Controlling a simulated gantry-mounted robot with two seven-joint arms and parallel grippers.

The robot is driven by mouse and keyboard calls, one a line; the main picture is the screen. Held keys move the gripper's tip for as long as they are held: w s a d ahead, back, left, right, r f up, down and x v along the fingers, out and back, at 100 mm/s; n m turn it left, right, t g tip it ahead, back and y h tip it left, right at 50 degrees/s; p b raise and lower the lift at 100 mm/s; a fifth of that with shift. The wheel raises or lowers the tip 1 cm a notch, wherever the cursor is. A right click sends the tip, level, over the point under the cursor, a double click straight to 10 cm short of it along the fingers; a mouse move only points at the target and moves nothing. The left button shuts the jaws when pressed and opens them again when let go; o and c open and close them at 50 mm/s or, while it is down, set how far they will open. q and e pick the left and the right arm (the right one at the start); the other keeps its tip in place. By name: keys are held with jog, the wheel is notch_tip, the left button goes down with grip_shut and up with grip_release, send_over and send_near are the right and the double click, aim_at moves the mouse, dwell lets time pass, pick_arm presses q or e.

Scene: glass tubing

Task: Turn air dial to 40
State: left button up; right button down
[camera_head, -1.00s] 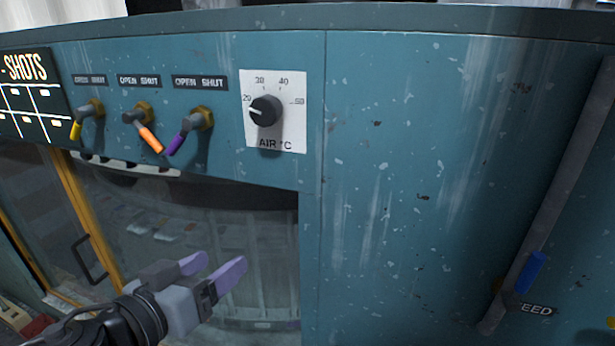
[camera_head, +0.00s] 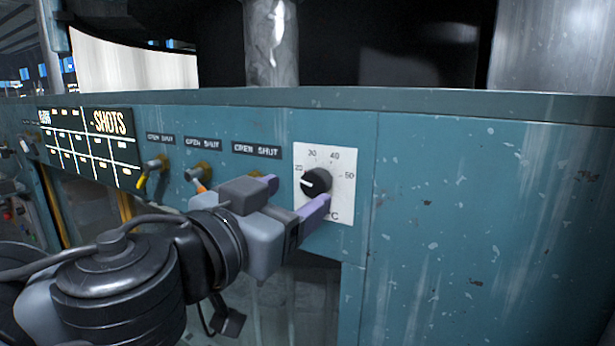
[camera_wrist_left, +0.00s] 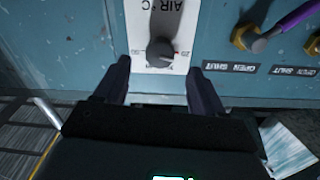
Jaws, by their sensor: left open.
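The air dial (camera_head: 316,183) is a round black knob on a white scale plate (camera_head: 342,160) marked 20 to 50. Its white pointer mark points left, near the 20 label. In the wrist view the dial (camera_wrist_left: 160,50) appears upside down, beyond and between the fingertips. My left gripper (camera_head: 293,196) is open in front of the panel, its purple-tipped fingers reaching toward the dial. One fingertip overlaps the plate's lower part and hides some of the AIR °C label. In the wrist view the gripper (camera_wrist_left: 160,70) has nothing between its fingers. My right gripper is not in view.
Valve levers sit left of the dial: yellow (camera_head: 142,181), orange (camera_head: 201,187) and purple (camera_wrist_left: 292,20); the gripper hides the purple one in the head view. A SHOTS board (camera_head: 92,150) is farther left. The teal panel (camera_head: 470,210) right of the dial is bare.

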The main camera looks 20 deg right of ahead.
aim_at(312, 186)
pick_arm(q)
jog(key=shift+p+x, duration=0.7)
jog(key=shift+x, duration=1.7)
jog(key=c, duration=1.1)
jog(key=shift+o, duration=0.2)
